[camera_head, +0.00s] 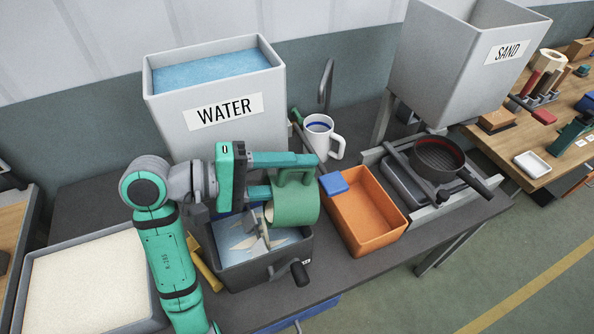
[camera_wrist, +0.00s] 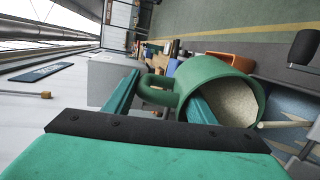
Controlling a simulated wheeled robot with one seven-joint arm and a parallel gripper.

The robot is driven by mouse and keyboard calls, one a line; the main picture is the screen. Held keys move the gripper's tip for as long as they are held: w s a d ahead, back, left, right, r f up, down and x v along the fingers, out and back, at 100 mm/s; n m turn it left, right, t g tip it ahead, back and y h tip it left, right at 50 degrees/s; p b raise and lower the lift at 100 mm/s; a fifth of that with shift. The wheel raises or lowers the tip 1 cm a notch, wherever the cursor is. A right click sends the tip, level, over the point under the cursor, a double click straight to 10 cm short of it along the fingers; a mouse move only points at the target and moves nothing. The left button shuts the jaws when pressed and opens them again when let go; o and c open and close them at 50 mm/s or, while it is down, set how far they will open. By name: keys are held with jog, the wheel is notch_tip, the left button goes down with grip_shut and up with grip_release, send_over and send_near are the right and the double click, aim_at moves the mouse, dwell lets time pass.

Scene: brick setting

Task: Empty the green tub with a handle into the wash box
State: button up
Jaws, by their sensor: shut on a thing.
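My gripper (camera_head: 288,177) is shut on the handle of the green tub (camera_head: 296,206). In the wrist view, the gripper's fingers (camera_wrist: 160,100) sit at the handle of the green tub (camera_wrist: 178,72). The tub is tipped on its side, its mouth facing left in the head view. Pale grainy stuff (camera_wrist: 233,102) shows inside the mouth in the wrist view. The dark grey box (camera_head: 240,279) with bluish contents, seemingly the wash box, lies under the tub. Its small label is unreadable. The tub and a grey tool hide part of its inside.
An orange bin (camera_head: 386,239) with a blue block (camera_head: 334,184) stands right of the box. A white mug (camera_head: 319,143), WATER tank (camera_head: 220,138) and SAND hopper (camera_head: 445,75) stand behind. A dark pan (camera_head: 438,160) is at right. A pale-filled tray (camera_head: 40,318) is at left.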

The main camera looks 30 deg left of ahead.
aim_at(279, 174)
jog(key=shift+s+a+f, duration=0.1)
jog(key=shift+a+f, duration=0.05)
jog(key=shift+f, duration=0.5)
jog(key=shift+s+a+f, duration=0.15)
jog(key=shift+f, duration=0.5)
jog(key=shift+s+a+f, duration=0.1)
jog(key=shift+a+f, duration=0.05)
jog(key=shift+f, duration=0.5)
jog(key=shift+t+h, duration=0.7)
jog(key=shift+h, duration=0.2)
jog(key=shift+s+a+r, duration=0.2)
jog(key=shift+a+r, duration=0.05)
jog(key=shift+r, duration=0.85)
jog(key=shift+s+a+r, duration=0.2)
jog(key=shift+r, duration=0.95)
jog(key=shift+s+a+r, duration=0.2)
jog(key=shift+a+r, duration=0.05)
jog(key=shift+r, duration=0.85)
jog(key=shift+s+a+r+t+h, duration=0.2)
jog(key=shift+s+a+t+h, duration=0.3)
jog(key=shift+a, duration=0.1)
jog(key=shift+s+a, duration=0.1)
jog(key=shift+s, duration=0.05)
jog(key=shift+s+a+r+t+h, duration=0.15)
jog(key=shift+s+a+t+h, duration=0.25)
jog(key=shift+a+t+h, duration=0.15)
jog(key=shift+s+a+h, duration=0.2)
jog(key=shift+h, duration=0.05)
jog(key=shift+s+a+r+t, duration=0.2)
jog(key=shift+t, duration=0.05)
